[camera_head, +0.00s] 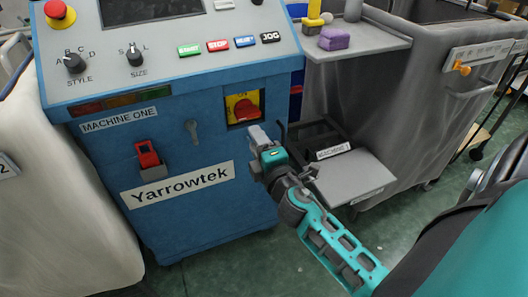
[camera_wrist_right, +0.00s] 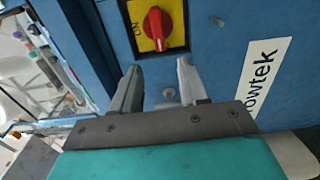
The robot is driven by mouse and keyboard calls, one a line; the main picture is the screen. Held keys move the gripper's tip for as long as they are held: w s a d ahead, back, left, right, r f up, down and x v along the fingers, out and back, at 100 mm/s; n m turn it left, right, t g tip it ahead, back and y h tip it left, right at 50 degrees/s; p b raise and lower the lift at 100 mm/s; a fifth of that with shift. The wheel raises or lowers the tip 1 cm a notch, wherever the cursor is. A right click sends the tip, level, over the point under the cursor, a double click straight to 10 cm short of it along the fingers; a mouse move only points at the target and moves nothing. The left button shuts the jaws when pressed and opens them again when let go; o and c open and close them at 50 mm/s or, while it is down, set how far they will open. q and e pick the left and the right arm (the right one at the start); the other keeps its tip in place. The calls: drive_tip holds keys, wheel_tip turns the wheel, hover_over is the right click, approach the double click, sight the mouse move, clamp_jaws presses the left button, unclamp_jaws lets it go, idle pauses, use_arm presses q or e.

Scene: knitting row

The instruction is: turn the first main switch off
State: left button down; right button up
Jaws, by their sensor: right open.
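The first machine's main switch is a red knob (camera_head: 246,110) on a yellow plate, set in a recess on the blue front of Machine One. In the right wrist view, the red knob (camera_wrist_right: 157,28) lies beyond the fingertips, its long side running up and down the picture. The word "ON" shows on the yellow plate (camera_wrist_right: 137,40) left of the knob. My right gripper (camera_head: 263,135) is just below and right of the switch in the head view. Its two fingers (camera_wrist_right: 160,82) are apart, empty and not touching the knob. My left gripper is out of view.
The blue Machine One panel (camera_head: 180,75) has push buttons, two selector knobs and a red emergency button (camera_head: 55,9). A red rocker (camera_head: 147,154) and a grey hook (camera_head: 191,131) are on its front. A grey shelf (camera_head: 352,176) is right of my gripper.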

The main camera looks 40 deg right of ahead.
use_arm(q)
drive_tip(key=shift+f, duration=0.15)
use_arm(e)
drive_tip(key=shift+v, duration=2)
drive_tip(key=s+a+f+m+g+y, duration=0.65)
drive_tip(key=s+a+f+m, duration=0.35)
drive_tip(key=a+f+m, duration=0.3)
use_arm(q)
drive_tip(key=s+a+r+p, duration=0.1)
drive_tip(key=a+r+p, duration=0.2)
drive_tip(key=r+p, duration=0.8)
drive_tip(key=p, duration=0.4)
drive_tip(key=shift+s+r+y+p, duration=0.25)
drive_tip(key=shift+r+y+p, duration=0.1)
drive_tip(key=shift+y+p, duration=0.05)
use_arm(e)
wheel_tip(320, 180, up, 12)
drive_tip(key=s, duration=0.2)
drive_tip(key=shift+d, duration=0.45)
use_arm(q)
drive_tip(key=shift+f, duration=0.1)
use_arm(e)
drive_tip(key=shift+s+f+h, duration=0.1)
drive_tip(key=shift+f+h, duration=0.1)
drive_tip(key=shift+h, duration=0.05)
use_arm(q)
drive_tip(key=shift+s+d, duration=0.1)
